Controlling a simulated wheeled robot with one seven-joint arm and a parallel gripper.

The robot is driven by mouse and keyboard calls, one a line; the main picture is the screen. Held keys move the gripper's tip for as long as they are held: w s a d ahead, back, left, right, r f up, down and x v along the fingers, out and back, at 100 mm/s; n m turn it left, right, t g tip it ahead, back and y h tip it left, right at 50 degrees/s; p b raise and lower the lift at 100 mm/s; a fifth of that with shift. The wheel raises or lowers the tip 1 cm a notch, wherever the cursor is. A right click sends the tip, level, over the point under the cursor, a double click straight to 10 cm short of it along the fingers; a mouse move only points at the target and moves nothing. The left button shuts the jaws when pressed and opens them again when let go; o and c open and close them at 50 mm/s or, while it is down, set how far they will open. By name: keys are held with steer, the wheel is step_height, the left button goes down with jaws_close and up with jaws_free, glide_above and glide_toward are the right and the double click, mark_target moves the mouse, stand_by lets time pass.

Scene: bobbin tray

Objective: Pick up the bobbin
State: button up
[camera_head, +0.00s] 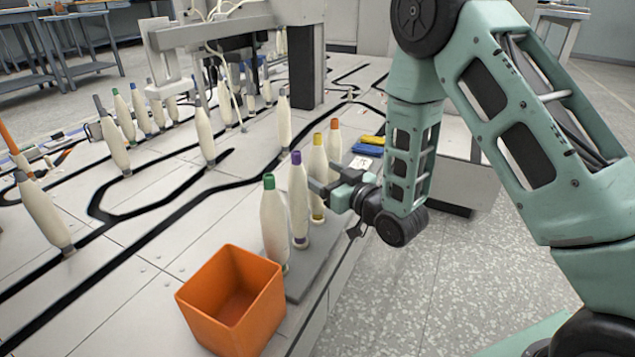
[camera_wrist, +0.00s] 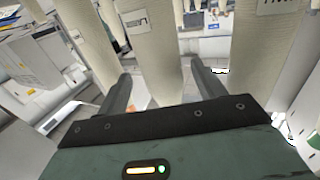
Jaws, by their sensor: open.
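A row of cream bobbins stands upright on a narrow grey tray (camera_head: 312,262) at the bench edge. Their tops are green (camera_head: 275,225), purple (camera_head: 298,195), yellow (camera_head: 318,165) and orange (camera_head: 334,146). My gripper (camera_head: 333,183) reaches in from the right at the yellow-topped bobbin, its jaws open. In the wrist view, one bobbin (camera_wrist: 157,55) stands between the open fingers (camera_wrist: 163,88), with a small label on it. Neighbouring bobbins stand outside the left finger (camera_wrist: 88,45) and the right finger (camera_wrist: 262,45). I cannot tell whether either finger touches a bobbin.
An orange open box (camera_head: 215,305) stands at the tray's near end. Blue and yellow items (camera_head: 369,146) lie beyond the row. More bobbins (camera_head: 205,135) stand along black tracks on the bench. Floor is clear to the right.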

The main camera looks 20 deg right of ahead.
steer(key=b+x, duration=0.1)
steer(key=x, duration=0.2)
steer(key=shift+w+a+b, duration=0.2)
steer(key=shift+a+b, duration=0.1)
steer(key=shift+b, duration=0.05)
steer(key=shift+w, duration=0.2)
steer(key=c, duration=1.1)
steer(key=shift+r, duration=0.2)
